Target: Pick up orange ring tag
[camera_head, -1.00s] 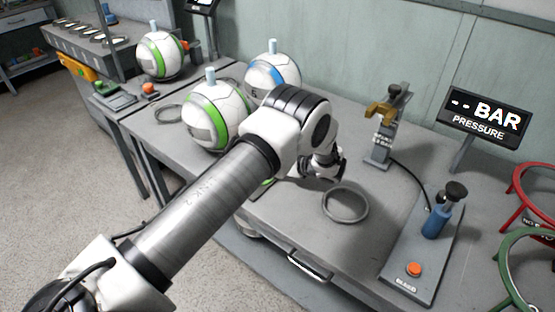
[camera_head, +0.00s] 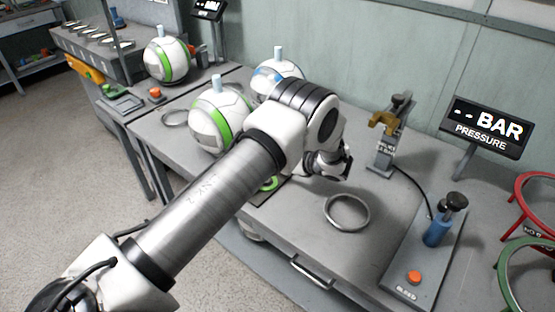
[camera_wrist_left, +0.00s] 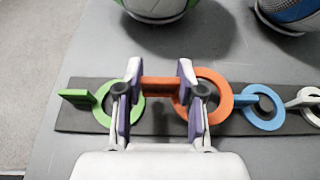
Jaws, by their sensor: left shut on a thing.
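The orange ring tag (camera_wrist_left: 227,98) lies along a dark strip (camera_wrist_left: 70,121) on the table, its ring to the right and its bar to the left. My left gripper (camera_wrist_left: 160,84) is shut on the orange bar, one purple-padded finger at each end. Any lift off the strip cannot be told. A green tag (camera_wrist_left: 76,96) is just left, partly behind a finger. A blue tag (camera_wrist_left: 263,124) and a white tag (camera_wrist_left: 306,94) are to the right. In the head view my left arm hides the fingers and the orange tag. My right gripper is not in view.
Balls stand behind the strip, one with a green band (camera_head: 215,128) and one with a blue patch (camera_head: 272,72). A grey ring (camera_head: 347,226), a brass-topped clamp (camera_head: 382,125) and a blue pump (camera_head: 437,226) are to the right. Bare table lies around the grey ring.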

